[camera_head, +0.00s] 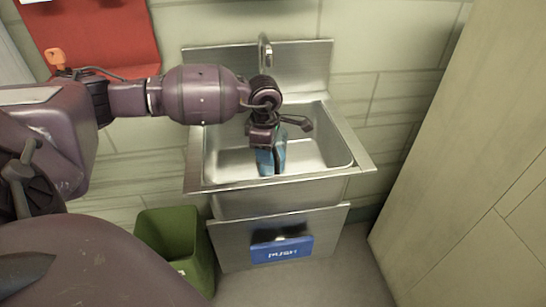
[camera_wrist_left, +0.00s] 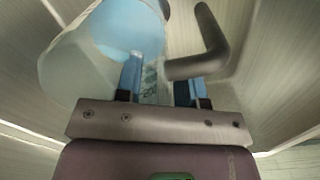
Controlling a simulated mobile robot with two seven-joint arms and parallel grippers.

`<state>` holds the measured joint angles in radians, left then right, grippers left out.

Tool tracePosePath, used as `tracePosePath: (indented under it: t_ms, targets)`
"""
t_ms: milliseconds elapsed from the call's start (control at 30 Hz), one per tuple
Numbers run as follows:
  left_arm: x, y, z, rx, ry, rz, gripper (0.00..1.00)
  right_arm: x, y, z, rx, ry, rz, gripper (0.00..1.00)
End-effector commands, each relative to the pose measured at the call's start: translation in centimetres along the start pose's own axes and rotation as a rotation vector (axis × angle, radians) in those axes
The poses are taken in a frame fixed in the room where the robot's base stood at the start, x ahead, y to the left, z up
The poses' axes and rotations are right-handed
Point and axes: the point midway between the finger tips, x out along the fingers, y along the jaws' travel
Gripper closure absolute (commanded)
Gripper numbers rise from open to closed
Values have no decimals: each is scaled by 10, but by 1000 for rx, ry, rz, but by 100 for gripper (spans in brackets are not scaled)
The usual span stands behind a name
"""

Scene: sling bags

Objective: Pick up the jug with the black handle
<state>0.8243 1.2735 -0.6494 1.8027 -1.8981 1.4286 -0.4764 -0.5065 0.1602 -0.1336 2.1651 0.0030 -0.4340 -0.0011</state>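The jug (camera_wrist_left: 85,50) has a pale, see-through body with light blue, and a dark handle (camera_wrist_left: 212,40). In the left wrist view it fills the upper left, with the handle to the right. In the head view the blue jug (camera_head: 266,163) is in the sink, partly hidden by my left gripper (camera_head: 264,142). In the wrist view the left gripper (camera_wrist_left: 160,78) has its two blue-tipped fingers apart. The left finger overlaps the jug body, and the right finger is by the handle's lower end. I cannot tell whether they touch. The right gripper is out of view.
The steel sink (camera_head: 335,150) has raised walls around the jug and a faucet (camera_head: 264,50) behind. A green bin (camera_head: 178,235) stands at the sink's lower left. A pale panel (camera_head: 470,170) rises at the right. A red board (camera_head: 90,35) is at the upper left.

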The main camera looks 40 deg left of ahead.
Motion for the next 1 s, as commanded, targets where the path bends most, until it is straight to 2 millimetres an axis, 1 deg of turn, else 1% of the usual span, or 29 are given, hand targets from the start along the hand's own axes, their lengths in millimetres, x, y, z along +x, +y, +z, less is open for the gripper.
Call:
tracePosePath:
  t_ms: [100, 333, 767, 867, 967, 1000]
  targets:
    - [-2, 0, 0, 0, -1, 2, 64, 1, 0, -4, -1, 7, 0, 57]
    - [-2, 0, 0, 0, -1, 2, 100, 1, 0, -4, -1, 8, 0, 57]
    - [-3, 1, 0, 0, -1, 3, 100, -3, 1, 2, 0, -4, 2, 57]
    - [-8, 1, 0, 0, -2, 5, 100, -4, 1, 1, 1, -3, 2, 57]
    - [-19, 2, 0, 0, -3, 9, 100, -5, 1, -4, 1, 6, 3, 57]
    - [-18, -5, 3, 2, -4, 6, 100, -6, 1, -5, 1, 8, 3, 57]
